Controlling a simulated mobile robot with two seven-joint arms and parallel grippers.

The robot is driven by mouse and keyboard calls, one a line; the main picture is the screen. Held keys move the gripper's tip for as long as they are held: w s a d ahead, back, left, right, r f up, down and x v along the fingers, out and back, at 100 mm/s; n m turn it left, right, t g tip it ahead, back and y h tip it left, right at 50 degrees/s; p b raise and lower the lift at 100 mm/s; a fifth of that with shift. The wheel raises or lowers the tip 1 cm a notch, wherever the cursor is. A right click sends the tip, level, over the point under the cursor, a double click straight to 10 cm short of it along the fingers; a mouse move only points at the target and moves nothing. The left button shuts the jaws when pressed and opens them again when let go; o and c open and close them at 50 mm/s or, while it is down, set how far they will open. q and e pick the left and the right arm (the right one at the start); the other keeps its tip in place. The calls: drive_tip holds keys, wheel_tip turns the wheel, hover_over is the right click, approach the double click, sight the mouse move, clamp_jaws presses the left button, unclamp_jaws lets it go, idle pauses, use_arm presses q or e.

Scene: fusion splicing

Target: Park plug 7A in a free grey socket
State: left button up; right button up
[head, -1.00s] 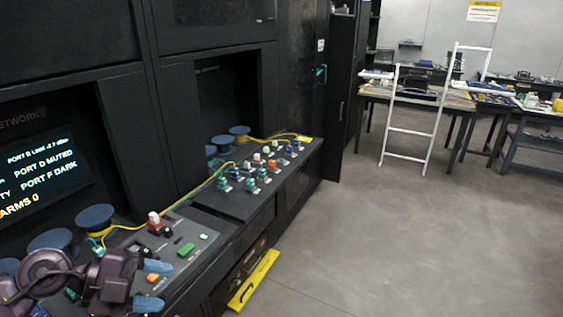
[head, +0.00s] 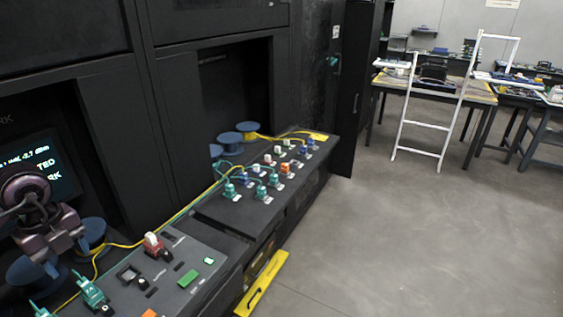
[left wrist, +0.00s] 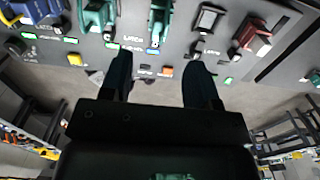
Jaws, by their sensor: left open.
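My left gripper (head: 66,262) is open and empty, over the left end of the sloped console near the blue spools. In the left wrist view its two dark fingers (left wrist: 158,75) stand apart below the plug row. Two green plugs (head: 92,291) (head: 40,310) sit in the console, also in the left wrist view (left wrist: 97,18) (left wrist: 160,20). Beside them is an empty-looking grey socket (head: 128,273), also in the left wrist view (left wrist: 208,18). A red plug with a white top (head: 153,246) stands right of it. I cannot read which plug is 7A. My right gripper is out of view.
A second panel farther along holds several green, white, blue and orange plugs (head: 262,190). Yellow cables (head: 185,212) run along the console's back past blue spools (head: 28,280). A yellow drawer front (head: 262,285) juts out below. Open floor lies right, with a white ladder (head: 425,125).

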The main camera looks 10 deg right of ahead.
sight(83, 282)
use_arm(q)
drive_tip(key=shift+f+b, duration=0.4)
drive_tip(key=shift+f, duration=0.25)
wheel_tip(83, 282, down, 7)
drive_tip(key=b, duration=0.3)
drive_tip(key=shift+r+b, duration=0.15)
drive_tip(key=shift+b, duration=0.25)
drive_tip(key=shift+f, duration=0.55)
